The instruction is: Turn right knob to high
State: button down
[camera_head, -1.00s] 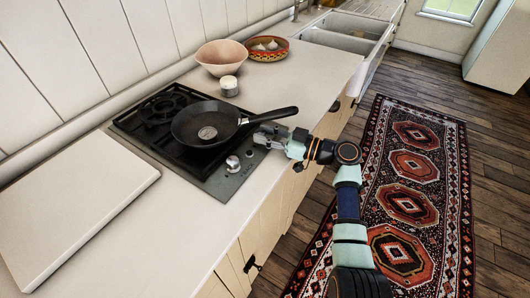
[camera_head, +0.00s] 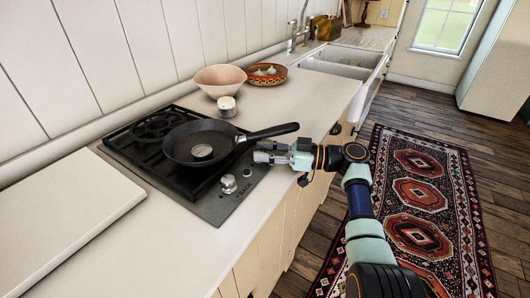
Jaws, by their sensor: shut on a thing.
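The black gas cooktop (camera_head: 150,135) is set in the counter, with a grey control strip (camera_head: 215,205) along its front edge. A silver knob (camera_head: 228,184) stands clear on the strip, left of my gripper. My gripper (camera_head: 260,157) is at the right end of the strip, below the pan handle, and is shut on the right knob. The fingers hide that knob, so its setting cannot be read. A small round fitting (camera_head: 247,173) lies between the free knob and my gripper.
A black frying pan (camera_head: 190,142) sits on the cooktop, its handle (camera_head: 272,131) reaching out just above my gripper. A small white-topped jar (camera_head: 226,108), a pink bowl (camera_head: 218,82) and a patterned bowl (camera_head: 265,77) stand behind. A white board (camera_head: 70,215) lies at left.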

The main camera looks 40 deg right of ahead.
jog(key=c, duration=0.8)
grip_release()
jog(key=v, duration=1.2)
